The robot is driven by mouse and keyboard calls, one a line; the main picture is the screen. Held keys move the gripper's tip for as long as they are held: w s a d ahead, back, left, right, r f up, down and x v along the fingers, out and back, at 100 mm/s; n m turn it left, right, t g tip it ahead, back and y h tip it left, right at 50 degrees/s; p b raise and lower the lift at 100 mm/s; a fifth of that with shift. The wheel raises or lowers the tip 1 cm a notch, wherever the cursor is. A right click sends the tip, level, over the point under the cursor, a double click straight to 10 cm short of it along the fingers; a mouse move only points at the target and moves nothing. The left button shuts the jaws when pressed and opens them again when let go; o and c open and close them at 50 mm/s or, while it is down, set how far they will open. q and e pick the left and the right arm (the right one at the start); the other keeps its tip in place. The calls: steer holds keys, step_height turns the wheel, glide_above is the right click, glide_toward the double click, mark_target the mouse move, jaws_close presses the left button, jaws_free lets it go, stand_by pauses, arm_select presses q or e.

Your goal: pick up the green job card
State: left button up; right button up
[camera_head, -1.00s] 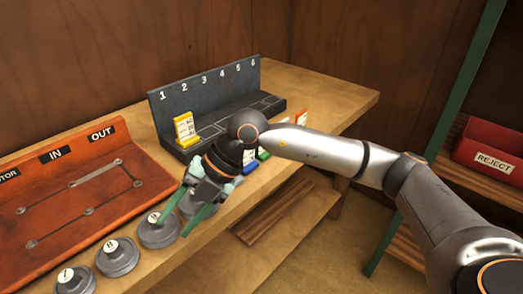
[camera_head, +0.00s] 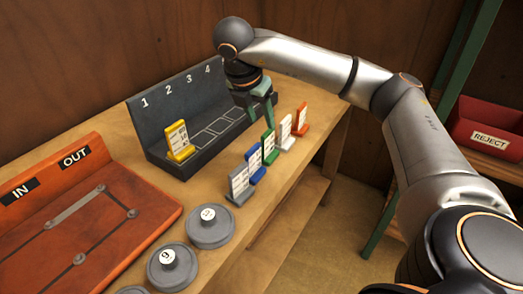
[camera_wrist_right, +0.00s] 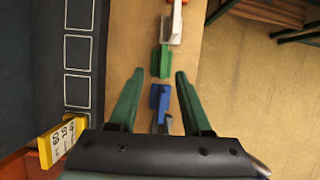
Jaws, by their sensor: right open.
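The green job card (camera_head: 269,147) stands in a row on the wooden bench, between a blue card (camera_head: 256,164) and a white card (camera_head: 285,133). My right gripper (camera_head: 258,114) is open and empty, and in the head view it shows behind the row, in front of the dark numbered rack. In the right wrist view the green card (camera_wrist_right: 162,61) is just beyond the gap between the open fingertips (camera_wrist_right: 159,72). The blue card (camera_wrist_right: 160,100) shows between the fingers there. My left gripper is out of view.
The dark rack (camera_head: 212,158) holds a yellow card (camera_head: 179,140) in its first slot. A grey card (camera_head: 239,184) and an orange card (camera_head: 301,119) end the row. Round grey weights (camera_head: 211,228) and an orange-red board (camera_head: 130,235) are nearer. A red REJECT bin (camera_head: 485,125) is at right.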

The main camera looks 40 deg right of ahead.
mark_target(273, 148)
steer(key=x, duration=1)
steer(key=shift+s+d+f, duration=0.15)
steer(key=shift+s+f, duration=0.1)
steer(key=shift+s, duration=0.05)
steer(key=shift+c, duration=0.4)
jaws_close()
